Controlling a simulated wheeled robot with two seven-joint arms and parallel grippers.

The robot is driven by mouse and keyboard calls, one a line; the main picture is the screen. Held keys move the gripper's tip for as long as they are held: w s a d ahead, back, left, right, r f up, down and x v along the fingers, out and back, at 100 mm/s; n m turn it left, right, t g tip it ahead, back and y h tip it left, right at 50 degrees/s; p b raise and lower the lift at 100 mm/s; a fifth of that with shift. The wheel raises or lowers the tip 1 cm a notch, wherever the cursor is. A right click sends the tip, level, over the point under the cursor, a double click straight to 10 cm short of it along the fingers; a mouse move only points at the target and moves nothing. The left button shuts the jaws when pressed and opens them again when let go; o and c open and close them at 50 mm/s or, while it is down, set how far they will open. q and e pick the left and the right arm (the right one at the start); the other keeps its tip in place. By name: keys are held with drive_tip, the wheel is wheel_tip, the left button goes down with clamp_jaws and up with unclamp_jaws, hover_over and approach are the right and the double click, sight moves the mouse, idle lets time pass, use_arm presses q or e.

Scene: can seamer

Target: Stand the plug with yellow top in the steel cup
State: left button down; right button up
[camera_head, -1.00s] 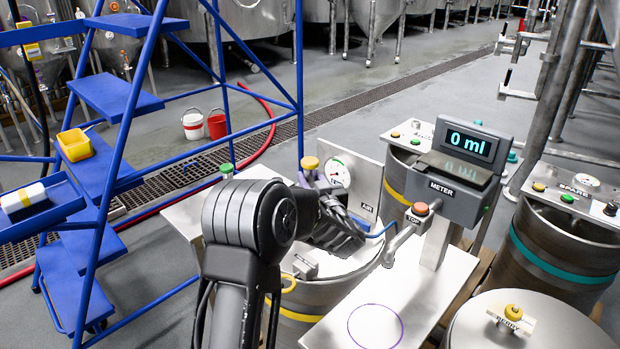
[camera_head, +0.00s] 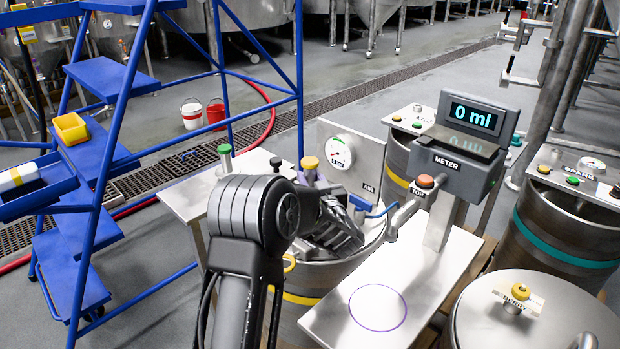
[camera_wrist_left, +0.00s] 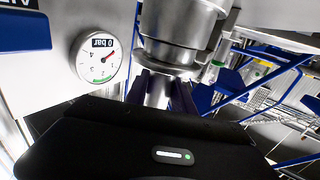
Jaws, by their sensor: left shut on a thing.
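The plug with yellow top (camera_head: 310,163) is held upright in the head view, in front of the pressure gauge. My left gripper (camera_head: 308,178) is shut on it just below the yellow top. In the left wrist view, which is roughly upside down, the left fingers (camera_wrist_left: 162,92) close on a steel stem. A wide stepped steel body (camera_wrist_left: 182,30) lies beyond the fingers. I cannot tell whether this is all plug or partly the steel cup. I cannot make out the steel cup for sure in the head view; my left arm covers part of the area. My right gripper is out of view.
A plug with green top (camera_head: 225,153) and a black knob (camera_head: 276,162) are at the side table (camera_head: 185,199). The gauge panel (camera_head: 360,165), tap (camera_head: 424,183) and meter (camera_head: 462,155) are close on the right. The plate with a purple ring (camera_head: 345,312) is clear.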

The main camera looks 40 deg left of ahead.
use_arm(q)
drive_tip(key=shift+f+b, duration=0.45)
drive_tip(key=shift+f, duration=0.05)
idle(0.3)
drive_tip(key=c, duration=1)
unclamp_jaws()
drive_tip(key=shift+f, duration=0.1)
drive_tip(key=shift+s+d, duration=0.1)
drive_tip(key=shift+d, duration=0.05)
drive_tip(key=v, duration=0.7)
drive_tip(key=shift+s+d, duration=0.2)
drive_tip(key=shift+d, duration=0.05)
